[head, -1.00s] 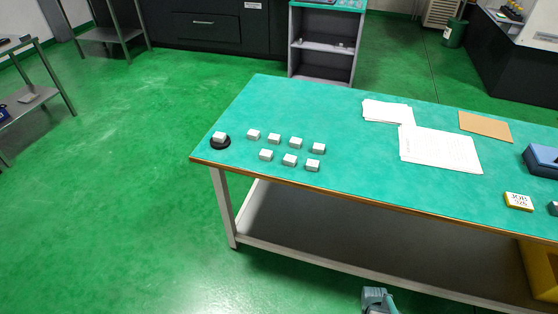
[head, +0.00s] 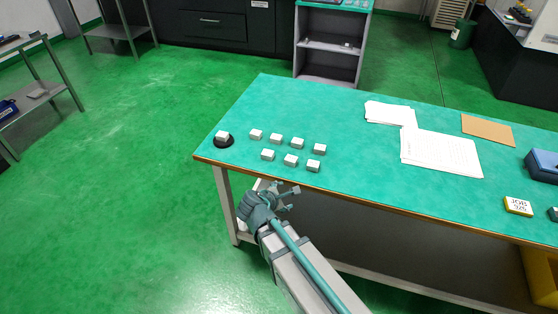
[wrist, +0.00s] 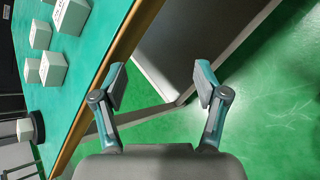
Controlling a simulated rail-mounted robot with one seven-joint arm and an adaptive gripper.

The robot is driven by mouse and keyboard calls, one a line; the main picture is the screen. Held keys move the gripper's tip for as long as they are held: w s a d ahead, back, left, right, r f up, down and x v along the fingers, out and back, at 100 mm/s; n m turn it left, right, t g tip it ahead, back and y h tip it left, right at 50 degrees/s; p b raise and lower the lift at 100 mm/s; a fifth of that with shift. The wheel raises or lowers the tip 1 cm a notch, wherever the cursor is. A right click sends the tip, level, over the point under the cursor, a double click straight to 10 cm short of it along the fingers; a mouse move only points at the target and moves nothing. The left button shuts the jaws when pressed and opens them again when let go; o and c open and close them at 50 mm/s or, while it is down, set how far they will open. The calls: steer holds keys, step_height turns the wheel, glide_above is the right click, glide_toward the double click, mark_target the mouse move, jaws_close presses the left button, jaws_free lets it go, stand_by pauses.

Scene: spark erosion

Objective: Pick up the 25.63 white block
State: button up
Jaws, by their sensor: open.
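Several small white blocks stand in two rows on the green table top (head: 340,130), among them a back-row block (head: 275,139) and a front-row block (head: 268,155). Another white block (head: 222,134) sits on a black round base (head: 224,142) at the table's left corner. No number is readable in the head view, so I cannot tell which block is 25.63. My gripper (head: 289,197) is open and empty, just off the table's front edge, near the front row. In the wrist view my gripper (wrist: 161,84) points past the edge, with a marked block (wrist: 70,15) at upper left.
The table's wooden front edge (head: 360,203) lies between my gripper and the blocks. Paper sheets (head: 440,152), a brown board (head: 487,129) and a yellow-edged JOB sign (head: 518,205) lie to the right. Bare table top separates the blocks from the papers.

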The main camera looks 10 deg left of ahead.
mark_target(291, 158)
steer(key=w+a+r+n+t, duration=0.2)
steer(key=w+r+n+t, duration=0.2)
steer(key=r+n, duration=0.5)
steer(key=shift+n, duration=0.6)
steer(key=x, duration=0.5)
steer(key=shift+w+f+p, duration=0.15)
steer(key=shift+f+p, duration=0.2)
steer(key=shift+f, duration=0.05)
steer(key=shift+d+p+x, duration=0.15)
steer(key=shift+p+x, duration=0.2)
steer(key=shift+x, duration=1.1)
steer(key=shift+d+p+x, duration=0.15)
steer(key=shift+p+x, duration=0.2)
steer(key=shift+x, duration=1.15)
steer(key=shift+r, duration=0.1)
jaws_close()
steer(key=shift+r, duration=0.1)
